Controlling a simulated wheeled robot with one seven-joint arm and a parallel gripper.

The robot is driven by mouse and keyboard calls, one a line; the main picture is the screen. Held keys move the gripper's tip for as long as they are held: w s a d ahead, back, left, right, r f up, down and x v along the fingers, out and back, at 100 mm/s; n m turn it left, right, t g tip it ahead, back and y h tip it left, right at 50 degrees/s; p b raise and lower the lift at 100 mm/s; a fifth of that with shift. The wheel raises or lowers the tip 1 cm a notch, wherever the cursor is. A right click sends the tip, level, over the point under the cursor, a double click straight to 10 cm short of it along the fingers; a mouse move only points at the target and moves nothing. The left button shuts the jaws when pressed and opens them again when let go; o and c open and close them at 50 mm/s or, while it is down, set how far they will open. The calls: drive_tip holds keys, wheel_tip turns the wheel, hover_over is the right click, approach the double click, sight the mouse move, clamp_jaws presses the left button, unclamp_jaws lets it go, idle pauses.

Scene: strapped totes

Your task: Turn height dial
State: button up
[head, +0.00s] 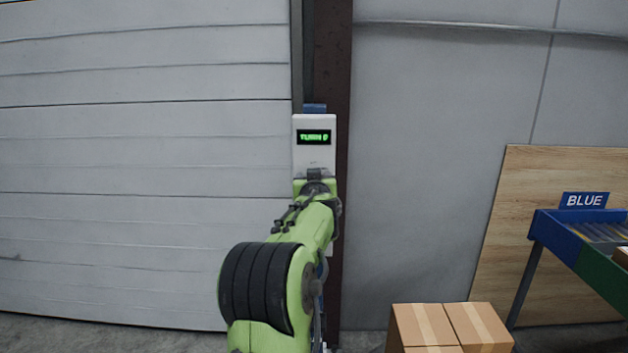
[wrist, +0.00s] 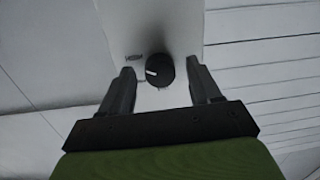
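The height dial (wrist: 160,71) is a round black knob with a white pointer mark, on a pale panel in the wrist view. A small printed label sits beside it. My gripper (wrist: 162,80) is open, with one finger on each side of the dial and a visible gap to each. In the head view a white control box (head: 314,154) is mounted by a dark post, with a green lit display (head: 314,137) whose text seems to read "TURNS 0". My arm reaches up to the box's lower part and hides the dial there.
A grey shutter door (head: 140,150) is left of the brown post (head: 332,60). Cardboard boxes (head: 425,327) stand at the lower right. A conveyor (head: 565,237) with a "BLUE" sign (head: 584,200) is at the right, before a wooden board (head: 515,190).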

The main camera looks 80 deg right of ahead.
drive_tip(key=shift+a+r, duration=0.1)
drive_tip(key=b+v, duration=0.1)
drive_tip(key=v, duration=1.4)
drive_tip(key=shift+a, duration=0.3)
drive_tip(key=shift+s, duration=0.1)
